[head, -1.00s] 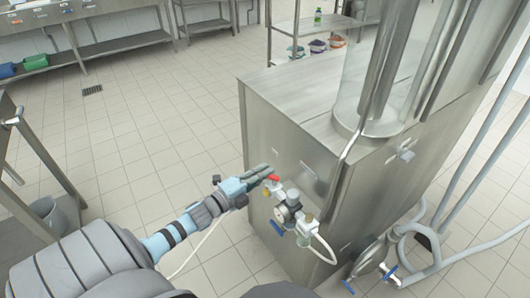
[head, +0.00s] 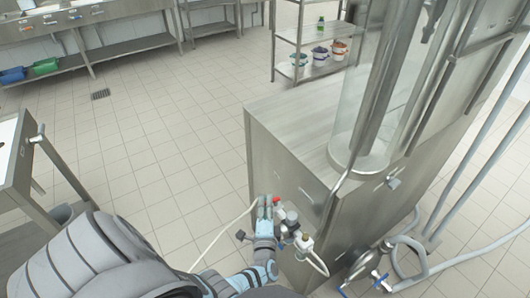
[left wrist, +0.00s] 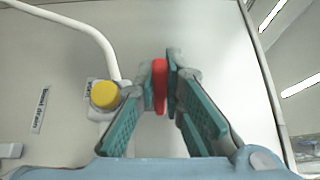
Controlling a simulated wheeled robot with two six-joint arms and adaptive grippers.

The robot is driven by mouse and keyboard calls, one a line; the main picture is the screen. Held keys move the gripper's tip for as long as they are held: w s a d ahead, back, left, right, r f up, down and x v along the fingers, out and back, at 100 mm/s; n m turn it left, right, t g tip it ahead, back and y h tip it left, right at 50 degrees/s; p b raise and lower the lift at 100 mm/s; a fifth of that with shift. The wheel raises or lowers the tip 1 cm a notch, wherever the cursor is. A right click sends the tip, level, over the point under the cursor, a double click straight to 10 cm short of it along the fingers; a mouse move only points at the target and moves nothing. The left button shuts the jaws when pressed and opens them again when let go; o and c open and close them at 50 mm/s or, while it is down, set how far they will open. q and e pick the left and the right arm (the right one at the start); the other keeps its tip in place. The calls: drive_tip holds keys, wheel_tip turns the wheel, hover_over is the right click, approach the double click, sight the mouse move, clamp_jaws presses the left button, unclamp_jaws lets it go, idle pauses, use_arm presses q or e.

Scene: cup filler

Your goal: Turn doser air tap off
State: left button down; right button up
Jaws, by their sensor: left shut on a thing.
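The air tap has a small red handle (head: 277,200) on the front of the steel doser cabinet (head: 300,165). My left gripper (head: 265,203) is at the tap, beside the regulator with its gauge (head: 284,226). In the left wrist view the red handle (left wrist: 159,84) stands upright between the two teal fingertips (left wrist: 160,82), which are shut on it. The tap's body is mostly hidden behind the fingers. My right gripper is not in view.
A yellow knob (left wrist: 105,95) and a white hose (left wrist: 95,35) are close to the left finger. A clear cylinder (head: 350,115) stands on the cabinet. Grey pipes and a blue-handled valve (head: 378,275) are at lower right. The floor left of the cabinet is clear.

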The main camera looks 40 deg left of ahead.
use_arm(q)
drive_tip(key=shift+s+d+n+g+y, duration=0.1)
drive_tip(key=shift+d+n+g+y, duration=0.05)
drive_tip(key=shift+n+g+y, duration=0.4)
drive_tip(key=c, duration=2)
unclamp_jaws()
drive_tip(key=shift+o, duration=0.2)
